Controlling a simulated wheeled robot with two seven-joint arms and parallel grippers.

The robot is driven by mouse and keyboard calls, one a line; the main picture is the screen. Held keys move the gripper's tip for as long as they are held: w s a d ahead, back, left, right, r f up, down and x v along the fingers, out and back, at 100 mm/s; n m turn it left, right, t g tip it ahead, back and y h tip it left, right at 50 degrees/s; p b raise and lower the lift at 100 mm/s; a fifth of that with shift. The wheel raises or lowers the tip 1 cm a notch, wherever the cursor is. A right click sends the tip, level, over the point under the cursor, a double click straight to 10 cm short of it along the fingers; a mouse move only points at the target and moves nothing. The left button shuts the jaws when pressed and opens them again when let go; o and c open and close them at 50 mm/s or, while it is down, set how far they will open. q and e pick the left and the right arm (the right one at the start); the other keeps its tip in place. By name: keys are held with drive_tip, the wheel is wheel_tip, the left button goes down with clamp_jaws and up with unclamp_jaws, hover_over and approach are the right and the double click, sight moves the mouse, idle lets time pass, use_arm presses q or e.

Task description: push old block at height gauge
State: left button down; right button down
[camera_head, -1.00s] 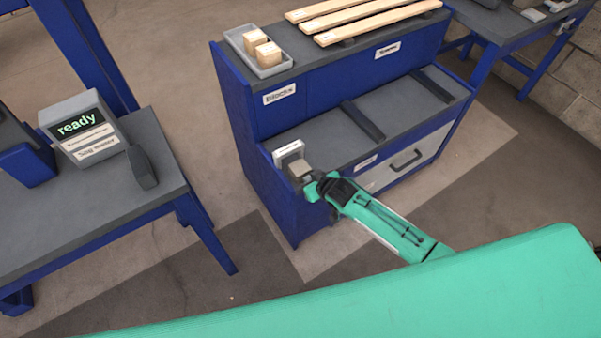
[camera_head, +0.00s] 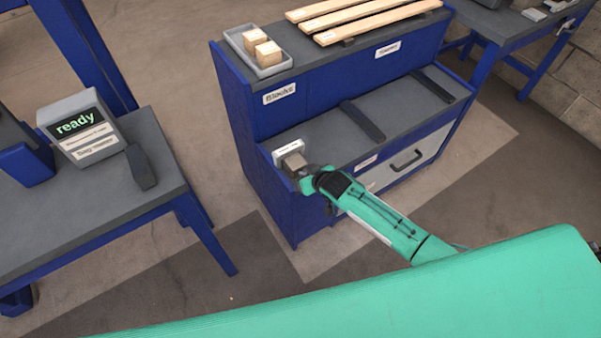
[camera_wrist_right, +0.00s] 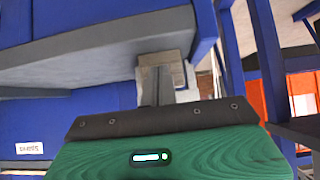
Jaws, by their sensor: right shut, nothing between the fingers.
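The height gauge (camera_head: 288,148) is a small pale frame at the left end of the bench's lower shelf. The old block (camera_head: 294,161), grey-brown, is against or just inside it; I cannot tell how deep. My right gripper (camera_head: 303,173) is shut with nothing between its fingers. Its tips are at the near side of the block, touching or almost touching it. In the right wrist view the block (camera_wrist_right: 161,60) is straight ahead of the shut fingers (camera_wrist_right: 160,86), which hide part of it. My left gripper is in neither view.
The blue bench carries a grey tray (camera_head: 233,40) with two wooden blocks (camera_head: 267,53) and several planks (camera_head: 370,20) on top. Dark dividers (camera_head: 362,121) cross the lower shelf. A table at left holds a display reading "ready" (camera_head: 75,126) and a dark handheld device (camera_head: 141,167).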

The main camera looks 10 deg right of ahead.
drive_tip(key=shift+w+a, duration=0.2)
drive_tip(key=shift+w, duration=0.3)
drive_tip(key=shift+w+a, duration=0.15)
drive_tip(key=shift+w, duration=0.3)
drive_tip(key=shift+s, duration=0.1)
drive_tip(key=shift+s+d+r+p, duration=0.1)
drive_tip(key=shift+s+d+p, duration=0.05)
drive_tip(key=shift+s+p, duration=0.25)
drive_tip(key=shift+s+d+r+p, duration=0.15)
drive_tip(key=shift+s+p, duration=0.15)
drive_tip(key=shift+s, duration=0.2)
drive_tip(key=shift+s+d+f+p, duration=0.1)
drive_tip(key=shift+s+d+p, duration=0.15)
drive_tip(key=shift+s+p, duration=0.3)
drive_tip(key=shift+s+d+f+p, duration=0.1)
drive_tip(key=shift+s+d+p, duration=0.15)
drive_tip(key=shift+s, duration=0.45)
drive_tip(key=shift+s+d+p, duration=0.2)
drive_tip(key=shift+s+p, duration=0.3)
drive_tip(key=shift+s, duration=0.1)
drive_tip(key=s+d+r+p, duration=0.1)
drive_tip(key=s+r+p, duration=0.2)
drive_tip(key=r+p, duration=0.7)
drive_tip(key=shift+s+d+p, duration=0.2)
drive_tip(key=shift+s+p, duration=0.2)
drive_tip(key=shift+p, duration=0.45)
